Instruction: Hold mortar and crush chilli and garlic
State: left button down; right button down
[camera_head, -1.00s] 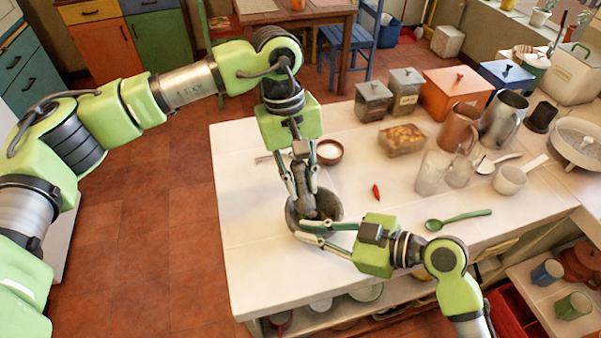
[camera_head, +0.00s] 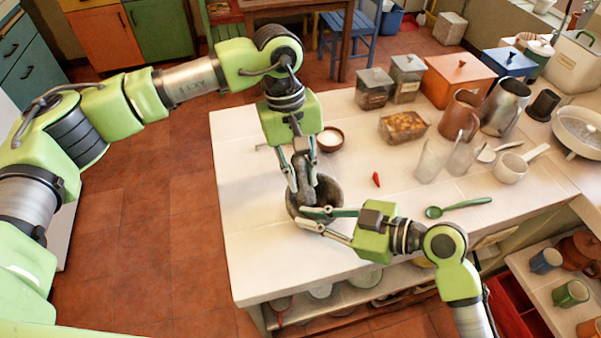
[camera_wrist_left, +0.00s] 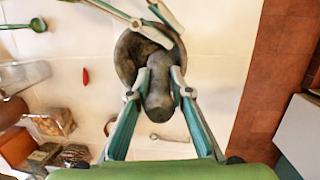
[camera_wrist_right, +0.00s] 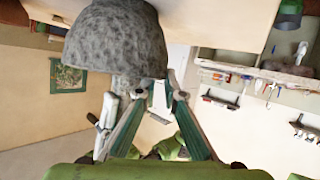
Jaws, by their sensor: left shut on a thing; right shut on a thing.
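A dark grey stone mortar (camera_head: 329,188) stands near the front left part of the white counter. My left gripper (camera_head: 305,183) is shut on the pestle (camera_wrist_left: 158,97), above the mortar. The pestle's lower end reaches into the mortar's bowl in the left wrist view. My right gripper (camera_head: 307,215) is shut on the mortar's near rim. The mortar's rough outer wall also fills the upper left of the right wrist view (camera_wrist_right: 115,45). A small red chilli (camera_head: 376,180) lies on the counter right of the mortar. The mortar's contents are hidden, and I cannot make out garlic.
A small bowl of white grains (camera_head: 330,138) stands behind the mortar. A green spoon (camera_head: 458,207) lies to the right. A box of brown pieces (camera_head: 403,127), clear glasses (camera_head: 431,160), canisters and metal mugs stand farther back. The counter's left part is clear.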

pick_arm(q)
jog(key=shift+f, duration=0.35)
jog(key=shift+f, duration=0.75)
jog(key=shift+s+a+f, duration=0.1)
jog(key=shift+f, duration=0.25)
jog(key=shift+r, duration=0.15)
jog(key=shift+r, duration=1.55)
jog(key=shift+s+d+f+t+y, duration=0.15)
jog(key=shift+d+f+t+y, duration=0.05)
jog(key=shift+d+t+y, duration=0.2)
jog(key=shift+s+d+f+t+y, duration=0.15)
jog(key=shift+d+t+y, duration=0.15)
jog(key=shift+d+y, duration=0.1)
jog(key=shift+a+f, duration=0.1)
jog(key=shift+f, duration=0.25)
